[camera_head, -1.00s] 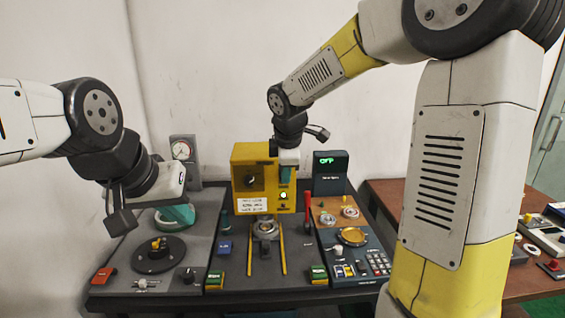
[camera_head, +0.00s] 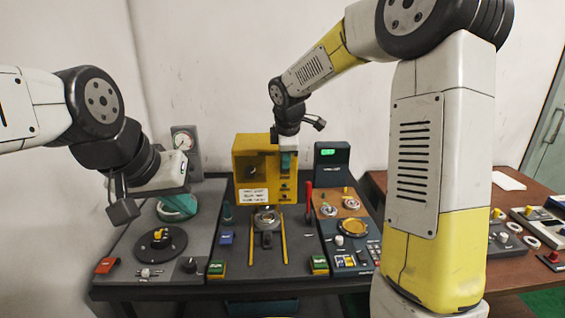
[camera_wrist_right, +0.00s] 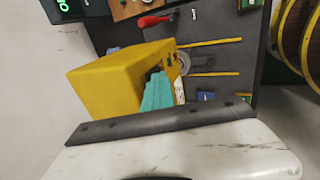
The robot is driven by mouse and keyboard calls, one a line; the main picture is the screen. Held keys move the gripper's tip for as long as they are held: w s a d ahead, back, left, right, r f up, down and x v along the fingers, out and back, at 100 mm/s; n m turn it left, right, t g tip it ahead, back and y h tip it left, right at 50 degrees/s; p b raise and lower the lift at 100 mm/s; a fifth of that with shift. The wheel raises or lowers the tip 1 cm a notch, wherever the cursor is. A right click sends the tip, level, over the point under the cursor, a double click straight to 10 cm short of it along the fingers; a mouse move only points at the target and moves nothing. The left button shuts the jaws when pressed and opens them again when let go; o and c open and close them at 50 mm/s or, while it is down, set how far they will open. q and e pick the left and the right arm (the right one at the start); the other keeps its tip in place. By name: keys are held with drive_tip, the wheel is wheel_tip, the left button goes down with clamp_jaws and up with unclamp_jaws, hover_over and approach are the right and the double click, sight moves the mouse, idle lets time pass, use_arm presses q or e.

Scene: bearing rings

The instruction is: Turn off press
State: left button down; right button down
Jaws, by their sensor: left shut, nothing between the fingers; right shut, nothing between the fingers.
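The press is a yellow box (camera_head: 245,152) at the back middle of the bench, with a dark recess and a white label (camera_head: 254,196) on its front. Small dark controls (camera_head: 285,190) sit at its lower right, and no lit lamp shows there. My right gripper (camera_head: 287,162) is shut, its teal fingers pointing down at the right part of the press front. The right wrist view shows the same teal fingers (camera_wrist_right: 157,92) close beside the yellow press (camera_wrist_right: 112,82); contact is unclear. My left gripper (camera_head: 178,207) is shut and empty above the left panel.
A red lever (camera_head: 308,196) stands right of the press. Yellow rails (camera_head: 284,240) flank a metal ring (camera_head: 265,216) in front. A dark display box (camera_head: 332,170) with green text is behind right. A gauge (camera_head: 184,140) stands at left.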

drive_tip(key=shift+r, duration=0.1)
drive_tip(key=shift+r, duration=0.7)
